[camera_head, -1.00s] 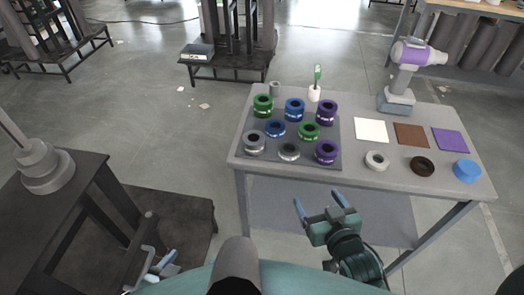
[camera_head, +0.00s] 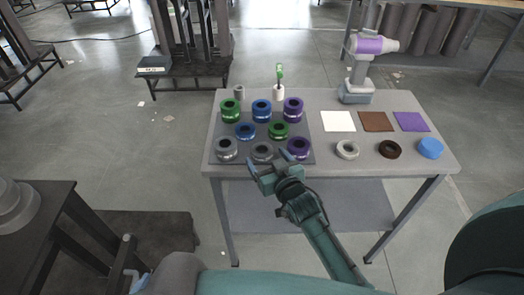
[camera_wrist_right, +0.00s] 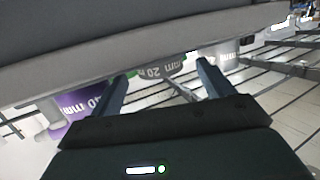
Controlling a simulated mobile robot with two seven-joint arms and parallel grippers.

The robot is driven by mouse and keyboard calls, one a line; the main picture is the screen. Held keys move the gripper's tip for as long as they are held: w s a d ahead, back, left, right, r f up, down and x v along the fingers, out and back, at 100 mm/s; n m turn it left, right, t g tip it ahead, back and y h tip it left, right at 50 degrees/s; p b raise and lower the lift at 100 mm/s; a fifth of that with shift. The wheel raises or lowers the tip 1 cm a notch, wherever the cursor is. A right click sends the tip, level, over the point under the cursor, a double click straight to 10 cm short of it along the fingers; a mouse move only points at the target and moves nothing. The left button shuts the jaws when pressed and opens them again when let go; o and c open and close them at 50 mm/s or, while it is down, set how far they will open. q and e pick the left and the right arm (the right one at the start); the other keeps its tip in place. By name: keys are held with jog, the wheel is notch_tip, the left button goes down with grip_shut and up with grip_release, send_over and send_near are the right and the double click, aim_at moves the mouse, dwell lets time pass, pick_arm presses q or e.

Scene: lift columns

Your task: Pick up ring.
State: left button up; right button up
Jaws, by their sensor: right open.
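Several rings in green, blue, purple and grey stand on a dark grey mat (camera_head: 310,125) on the table's left half. The front row has a light grey ring (camera_head: 227,149), a smaller grey ring (camera_head: 262,151) and a purple ring (camera_head: 298,147). My right gripper (camera_head: 268,161) is open and empty at the front edge of the mat, just in front of the smaller grey ring. In the right wrist view, a grey ring marked "20 mm" (camera_wrist_right: 160,68) shows beyond and between the fingers, with a purple ring (camera_wrist_right: 82,102) to the left. My left gripper is barely visible at the lower left.
A purple-grey drill-like tool (camera_head: 362,70) and a white pot (camera_head: 278,92) stand at the back.

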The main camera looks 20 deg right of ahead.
aim_at(260, 146)
jog(key=x, duration=0.4)
jog(key=shift+w+r, duration=0.2)
jog(key=c, duration=1.1)
